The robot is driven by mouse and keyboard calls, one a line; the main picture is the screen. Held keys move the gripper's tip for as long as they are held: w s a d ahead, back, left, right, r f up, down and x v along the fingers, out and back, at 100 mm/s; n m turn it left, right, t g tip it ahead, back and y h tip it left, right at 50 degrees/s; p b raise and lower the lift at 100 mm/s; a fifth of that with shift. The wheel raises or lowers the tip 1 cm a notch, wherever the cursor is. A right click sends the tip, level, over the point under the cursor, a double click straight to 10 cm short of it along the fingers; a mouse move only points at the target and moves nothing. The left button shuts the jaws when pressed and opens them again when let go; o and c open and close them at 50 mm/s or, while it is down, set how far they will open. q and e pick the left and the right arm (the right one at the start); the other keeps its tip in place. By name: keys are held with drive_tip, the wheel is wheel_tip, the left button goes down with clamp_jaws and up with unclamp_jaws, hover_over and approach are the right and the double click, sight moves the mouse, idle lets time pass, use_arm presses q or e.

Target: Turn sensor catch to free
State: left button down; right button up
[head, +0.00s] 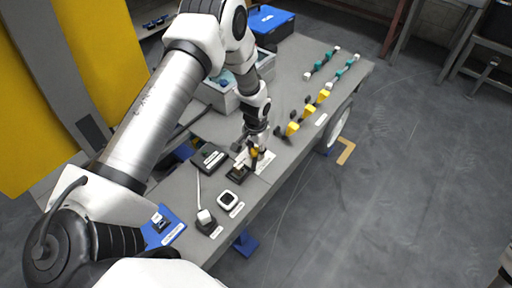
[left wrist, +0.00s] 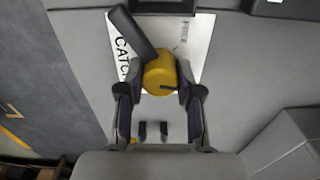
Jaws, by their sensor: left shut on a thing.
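The sensor catch is a round yellow knob (left wrist: 160,74) with a dark lever (left wrist: 132,33), set over a white label plate (left wrist: 187,46) that reads "CATCH" in the left wrist view. My left gripper (left wrist: 160,92) has one finger on each side of the yellow knob and is shut on it. The lever points to the upper left in that view. In the head view my left gripper (head: 256,146) reaches down onto the catch on the grey bench, and the arm hides part of it. My right gripper is not in view.
Yellow parts (head: 308,111) and teal parts (head: 340,73) stand in rows farther along. A grey bin and blue box (head: 270,20) stand behind.

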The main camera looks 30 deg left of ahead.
sight(255, 150)
use_arm(q)
drive_tip(key=n+p, duration=0.1)
drive_tip(key=n, duration=0.1)
drive_tip(key=n+p, duration=0.1)
drive_tip(key=n, duration=0.1)
drive_tip(key=shift+s+f+p, duration=0.1)
drive_tip(key=shift+s+p, duration=0.25)
drive_tip(key=shift+f+n+p, duration=0.1)
drive_tip(key=shift+n+p, duration=0.6)
drive_tip(key=shift+n, duration=0.8)
drive_tip(key=c, duration=0.8)
unclamp_jaws()
drive_tip(key=shift+w, duration=0.1)
drive_tip(key=shift+o, duration=0.2)
drive_tip(key=shift+w, duration=0.1)
drive_tip(key=shift+r, duration=0.3)
wheel_tip(255, 150, up, 12)
drive_tip(key=shift+f, duration=0.25)
